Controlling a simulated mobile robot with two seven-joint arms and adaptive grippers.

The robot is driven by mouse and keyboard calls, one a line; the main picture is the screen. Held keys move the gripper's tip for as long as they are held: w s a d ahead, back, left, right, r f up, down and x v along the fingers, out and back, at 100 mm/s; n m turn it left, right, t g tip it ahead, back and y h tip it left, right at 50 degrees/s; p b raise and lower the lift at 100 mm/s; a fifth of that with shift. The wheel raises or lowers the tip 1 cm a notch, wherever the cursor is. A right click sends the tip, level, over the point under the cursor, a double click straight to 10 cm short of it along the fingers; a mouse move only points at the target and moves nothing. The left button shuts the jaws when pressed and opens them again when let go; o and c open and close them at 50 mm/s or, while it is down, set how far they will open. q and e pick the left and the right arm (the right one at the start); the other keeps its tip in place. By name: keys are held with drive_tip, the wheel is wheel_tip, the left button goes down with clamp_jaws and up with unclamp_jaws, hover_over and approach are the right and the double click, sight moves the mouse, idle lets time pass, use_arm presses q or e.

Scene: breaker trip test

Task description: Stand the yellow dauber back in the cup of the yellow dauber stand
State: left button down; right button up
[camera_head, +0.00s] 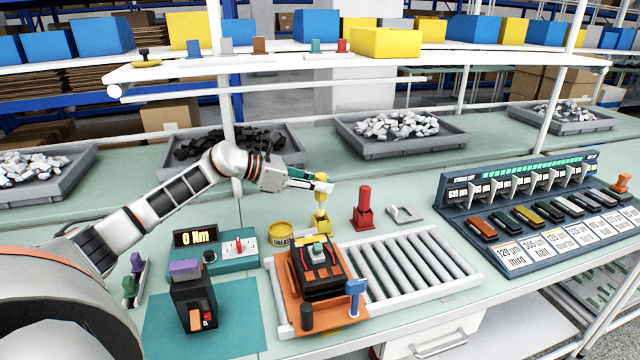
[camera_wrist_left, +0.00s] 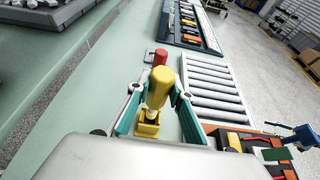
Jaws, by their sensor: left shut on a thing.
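The yellow dauber (camera_head: 321,198) is upright between the fingers of my left gripper (camera_head: 312,187), which is shut on it. In the left wrist view the dauber (camera_wrist_left: 158,86) stands between the two green-sided fingers of the gripper (camera_wrist_left: 155,105). The yellow dauber stand (camera_head: 322,227) is directly below the dauber on the green bench; it also shows in the left wrist view (camera_wrist_left: 147,128). The dauber's lower end meets the stand in the picture; I cannot tell whether it is inside the cup. My right gripper is in neither view.
A red dauber in its red stand (camera_head: 363,209) is just right of the yellow stand. A yellow grease tin (camera_head: 281,234) is to the left. An orange fixture with a black breaker (camera_head: 318,270) sits on the roller conveyor (camera_head: 412,268) in front. Grey bins (camera_head: 400,145) line the back.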

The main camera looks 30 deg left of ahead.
sight(320, 201)
use_arm(q)
drive_tip(key=shift+f+b, duration=2.05)
drive_tip(key=shift+f, duration=0.85)
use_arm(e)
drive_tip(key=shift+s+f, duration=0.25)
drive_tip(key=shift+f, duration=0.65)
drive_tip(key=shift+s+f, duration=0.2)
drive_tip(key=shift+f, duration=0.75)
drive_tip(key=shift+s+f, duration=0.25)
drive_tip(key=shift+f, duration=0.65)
use_arm(q)
drive_tip(key=c, duration=1.7)
unclamp_jaws()
drive_tip(key=shift+r, duration=0.1)
drive_tip(key=shift+v, duration=6)
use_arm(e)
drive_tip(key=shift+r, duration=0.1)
use_arm(q)
drive_tip(key=shift+r, duration=0.15)
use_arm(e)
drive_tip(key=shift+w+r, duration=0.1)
